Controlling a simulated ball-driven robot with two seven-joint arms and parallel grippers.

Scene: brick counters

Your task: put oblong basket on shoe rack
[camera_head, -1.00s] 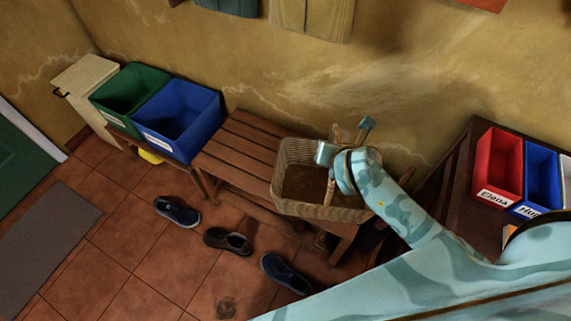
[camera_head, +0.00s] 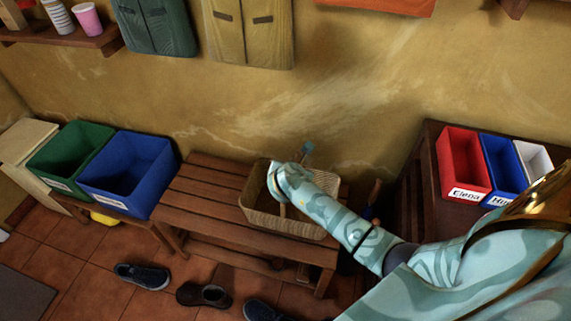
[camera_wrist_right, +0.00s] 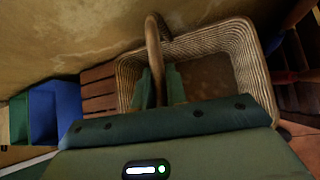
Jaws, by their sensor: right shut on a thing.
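The oblong basket (camera_head: 282,222) is tan wicker with an arched handle. It is at the right end of the slatted wooden rack (camera_head: 205,205), upright; I cannot tell whether it rests on the slats or hangs just above them. My right gripper (camera_head: 283,190) reaches in from the right and is shut on the handle. In the right wrist view the green fingers (camera_wrist_right: 161,86) close around the handle, and the basket (camera_wrist_right: 240,50) looks empty. My left gripper is not in view.
Green (camera_head: 72,150) and blue (camera_head: 130,175) bins stand left of the rack. Several dark shoes (camera_head: 142,276) lie on the tiles in front. A table at right holds a red bin (camera_head: 462,165) and others. The rack's left slats are clear.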

